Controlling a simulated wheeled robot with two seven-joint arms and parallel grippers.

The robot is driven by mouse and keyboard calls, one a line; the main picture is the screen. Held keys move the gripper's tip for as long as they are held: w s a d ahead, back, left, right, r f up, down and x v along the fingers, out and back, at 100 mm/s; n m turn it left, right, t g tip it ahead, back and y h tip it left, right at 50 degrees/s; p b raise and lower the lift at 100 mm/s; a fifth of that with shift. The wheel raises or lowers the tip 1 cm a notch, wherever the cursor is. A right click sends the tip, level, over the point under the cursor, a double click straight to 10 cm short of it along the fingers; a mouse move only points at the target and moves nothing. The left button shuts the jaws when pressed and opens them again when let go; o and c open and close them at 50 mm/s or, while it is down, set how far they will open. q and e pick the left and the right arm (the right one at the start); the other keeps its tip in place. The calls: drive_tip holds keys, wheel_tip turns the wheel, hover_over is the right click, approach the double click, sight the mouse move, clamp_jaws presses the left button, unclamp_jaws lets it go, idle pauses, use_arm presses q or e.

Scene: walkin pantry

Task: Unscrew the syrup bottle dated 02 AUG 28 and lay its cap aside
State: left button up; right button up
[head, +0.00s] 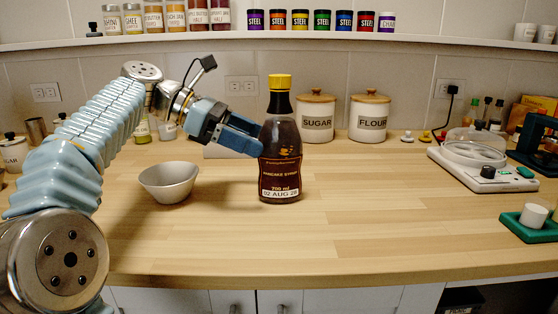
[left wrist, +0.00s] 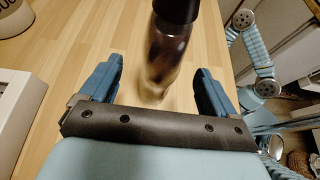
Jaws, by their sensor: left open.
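The syrup bottle (head: 280,150) stands upright on the wooden counter in the head view. It is dark, with a yellow cap (head: 280,81) on its top, and its label reads 02 AUG 28. My left gripper (head: 256,145) comes in from the left at the height of the bottle's body, with its fingertips close to the bottle's left side. In the left wrist view the gripper (left wrist: 160,68) is open, and the blurred bottle (left wrist: 168,48) shows between and beyond the fingers. I cannot tell whether a finger touches it. My right gripper is in neither view.
A grey bowl (head: 168,184) stands left of the bottle. The sugar (head: 316,118) and flour (head: 369,120) canisters stand behind it to the right. A white scale (head: 480,165) and a green tray (head: 528,231) are at the far right. The counter's front middle is clear.

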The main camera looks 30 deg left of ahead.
sight(280, 152)
use_arm(q)
drive_tip(key=x, duration=0.4)
drive_tip(key=b+x, duration=0.1)
drive_tip(key=x, duration=0.1)
drive_tip(key=shift+d+f, duration=0.2)
drive_tip(key=shift+f, duration=0.2)
drive_tip(key=shift+r, duration=0.1)
clamp_jaws()
